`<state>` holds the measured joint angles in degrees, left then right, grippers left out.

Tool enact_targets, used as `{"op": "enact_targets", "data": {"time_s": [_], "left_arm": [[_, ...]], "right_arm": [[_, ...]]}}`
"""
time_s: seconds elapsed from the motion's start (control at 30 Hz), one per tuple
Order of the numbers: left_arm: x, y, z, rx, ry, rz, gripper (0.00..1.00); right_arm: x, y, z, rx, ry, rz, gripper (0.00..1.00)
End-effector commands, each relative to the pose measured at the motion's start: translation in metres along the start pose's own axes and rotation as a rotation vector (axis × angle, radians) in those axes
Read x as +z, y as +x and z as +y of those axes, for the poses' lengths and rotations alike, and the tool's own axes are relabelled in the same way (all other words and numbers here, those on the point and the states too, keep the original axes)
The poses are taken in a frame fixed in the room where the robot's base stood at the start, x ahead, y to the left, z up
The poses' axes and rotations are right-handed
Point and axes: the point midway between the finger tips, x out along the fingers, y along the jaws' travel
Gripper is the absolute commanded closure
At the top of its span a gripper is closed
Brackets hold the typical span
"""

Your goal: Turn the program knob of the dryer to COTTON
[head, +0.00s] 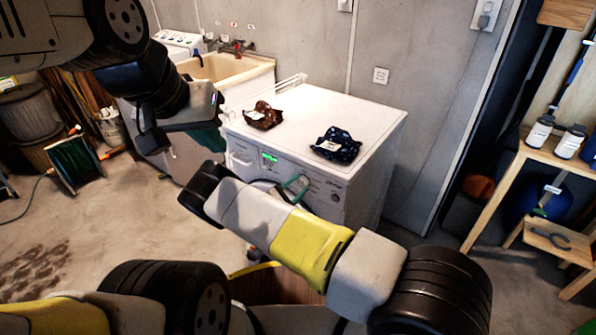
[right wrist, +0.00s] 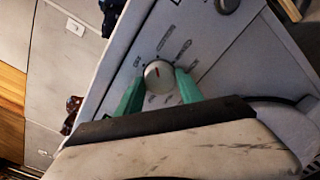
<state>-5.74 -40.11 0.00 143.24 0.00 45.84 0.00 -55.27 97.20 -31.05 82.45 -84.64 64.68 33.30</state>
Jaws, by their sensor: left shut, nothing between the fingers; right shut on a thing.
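The white dryer (head: 356,110) stands against the back wall, with a green-lit display (head: 269,158) on its front panel. My right gripper (head: 299,184) is at the panel. Its green fingers, also in the right wrist view (right wrist: 158,79), are shut on the knob from both sides. My left gripper (head: 210,138) is shut and empty, in the air left of the dryer and in front of the sink.
A brown cloth (head: 263,115) and a dark blue cloth (head: 336,145) lie on the dryer top. A second knob (right wrist: 228,4) is on the panel. A sink (head: 240,72) stands to the left, a wooden workbench (head: 510,160) to the right. Floor at left is partly clear.

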Motion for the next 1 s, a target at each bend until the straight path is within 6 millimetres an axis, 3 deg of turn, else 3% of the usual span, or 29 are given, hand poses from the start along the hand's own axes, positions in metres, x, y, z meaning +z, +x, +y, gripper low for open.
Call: {"op": "enact_targets", "data": {"time_s": [0.3,0.8,0.83,0.93,1.0], "left_arm": [[0.0000,0.0000,0.0000,0.000,0.000,0.000,1.00],[0.0000,0.0000,0.0000,0.000,0.000,0.000,1.00],[0.0000,0.0000,0.0000,0.000,0.000,0.000,1.00],[0.0000,0.0000,0.0000,0.000,0.000,0.000,1.00],[0.0000,0.0000,0.0000,0.000,0.000,0.000,1.00]], "right_arm": [[-0.0007,-0.0010,-0.0004,-0.001,0.109,0.002,0.97],[-0.0008,-0.0012,-0.0006,-0.001,0.127,0.002,0.97],[-0.0008,-0.0012,-0.0006,-0.001,0.127,0.002,0.52],[-0.0007,-0.0011,-0.0005,-0.001,0.126,0.002,0.35],[-0.0005,-0.0008,-0.0004,-0.001,0.126,0.001,0.35]]}}
